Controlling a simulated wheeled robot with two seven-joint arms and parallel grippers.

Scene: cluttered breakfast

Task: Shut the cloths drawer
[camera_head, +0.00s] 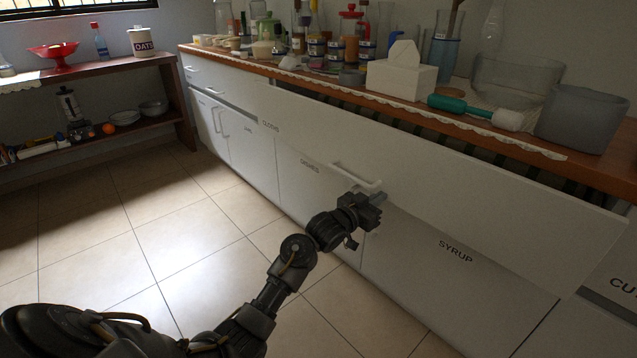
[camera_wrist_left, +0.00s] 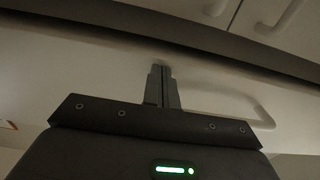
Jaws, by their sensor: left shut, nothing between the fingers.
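The cloths drawer (camera_head: 450,185) is a long white front under the counter, marked CLOTHS near its left end. It stands out from the cabinet, and a dark gap shows behind its top edge. Its white handle (camera_head: 357,178) is a bar on the front. My left gripper (camera_head: 376,196) is shut and empty, just beside the handle's right end. In the left wrist view the closed fingertips (camera_wrist_left: 161,70) point at the white front, with the handle (camera_wrist_left: 235,103) to their right. I cannot tell whether they touch the front. My right gripper is out of view.
The counter above holds a tissue box (camera_head: 401,75), a green-handled tool (camera_head: 470,110), a grey bowl (camera_head: 582,118) and several jars. Closed cabinets marked DISHES and SYRUP (camera_head: 455,252) lie below. The tiled floor (camera_head: 170,240) at left is clear; a wooden shelf (camera_head: 90,75) stands behind it.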

